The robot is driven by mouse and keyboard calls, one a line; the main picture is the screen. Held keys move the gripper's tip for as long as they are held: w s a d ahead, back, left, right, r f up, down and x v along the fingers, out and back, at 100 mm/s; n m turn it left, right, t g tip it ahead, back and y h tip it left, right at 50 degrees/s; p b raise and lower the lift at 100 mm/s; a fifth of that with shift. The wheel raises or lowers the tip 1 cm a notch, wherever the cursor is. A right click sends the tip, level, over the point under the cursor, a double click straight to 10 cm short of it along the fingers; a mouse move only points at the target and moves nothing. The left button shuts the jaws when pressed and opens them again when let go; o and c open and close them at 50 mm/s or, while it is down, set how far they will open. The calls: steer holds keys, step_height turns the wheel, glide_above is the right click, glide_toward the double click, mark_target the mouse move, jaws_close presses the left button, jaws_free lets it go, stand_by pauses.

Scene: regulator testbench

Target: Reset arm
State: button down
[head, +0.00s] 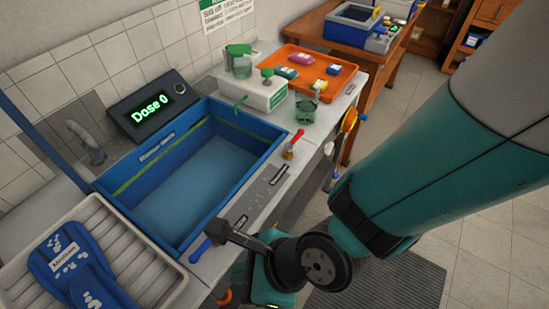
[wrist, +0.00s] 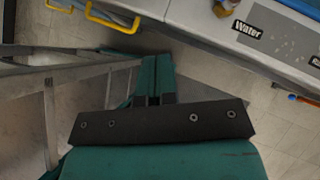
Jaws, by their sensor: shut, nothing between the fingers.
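My gripper (wrist: 156,76) shows in the wrist view as two teal fingers beyond a dark bracket. The fingers are together with nothing between them. They are beside the counter (wrist: 215,38), over the floor, and apart from it in the picture. In the head view my teal arm comes in from the right and ends at dark wrist joints near the counter's front edge; the fingertips are not clear there.
A blue basin (head: 190,165) sits in the counter beside a "Dose 0" display (head: 152,108). An orange tray (head: 320,72) holds small items. Yellow handles (wrist: 112,18) stand near the gripper. Floor is open at right.

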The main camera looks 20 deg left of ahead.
steer(key=shift+d+r, duration=0.25)
steer(key=shift+r, duration=0.05)
